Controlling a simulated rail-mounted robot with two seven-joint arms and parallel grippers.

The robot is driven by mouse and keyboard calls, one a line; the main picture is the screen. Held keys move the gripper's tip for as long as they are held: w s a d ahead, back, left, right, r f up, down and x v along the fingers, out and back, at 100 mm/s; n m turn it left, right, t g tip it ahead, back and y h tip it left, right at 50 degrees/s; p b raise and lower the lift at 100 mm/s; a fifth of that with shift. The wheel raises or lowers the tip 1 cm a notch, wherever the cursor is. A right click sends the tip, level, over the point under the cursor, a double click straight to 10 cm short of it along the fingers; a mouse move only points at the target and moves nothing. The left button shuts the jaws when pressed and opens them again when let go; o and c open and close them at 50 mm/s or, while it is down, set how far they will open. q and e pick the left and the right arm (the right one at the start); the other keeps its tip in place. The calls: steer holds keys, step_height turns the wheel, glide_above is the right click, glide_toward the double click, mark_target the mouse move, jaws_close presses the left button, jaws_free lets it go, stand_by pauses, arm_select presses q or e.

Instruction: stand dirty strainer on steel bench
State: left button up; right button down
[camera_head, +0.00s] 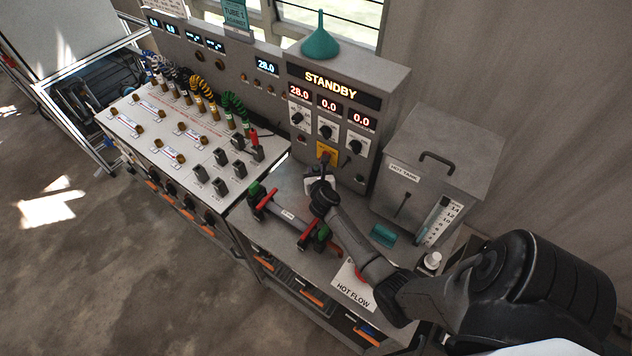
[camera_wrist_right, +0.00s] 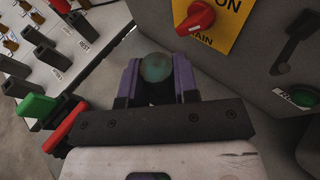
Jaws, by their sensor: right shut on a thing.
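My right gripper (camera_head: 318,182) is over the steel bench (camera_head: 287,184), close in front of the standby control panel. In the right wrist view its two purple-grey fingers (camera_wrist_right: 157,80) are shut on a round, dull grey-green thing (camera_wrist_right: 157,67). This looks like the dirty strainer, but only its rounded end shows and the rest is hidden behind the gripper. In the head view the gripper and arm hide it. I cannot tell whether it touches the bench. My left gripper is not in view.
A pipe with red levers (camera_head: 284,214) and green ends lies left of the gripper. A teal block (camera_head: 384,235), the hot tank (camera_head: 430,165) and a HOT FLOW card (camera_head: 352,287) are to the right. The panel's yellow switch plate (camera_head: 326,149) is close behind.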

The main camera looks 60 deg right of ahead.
steer(key=shift+f+b, duration=0.85)
steer(key=shift+f, duration=1.05)
steer(key=shift+f, duration=0.1)
steer(key=shift+f, duration=0.15)
steer(key=c, duration=0.9)
jaws_free()
steer(key=shift+o, duration=0.2)
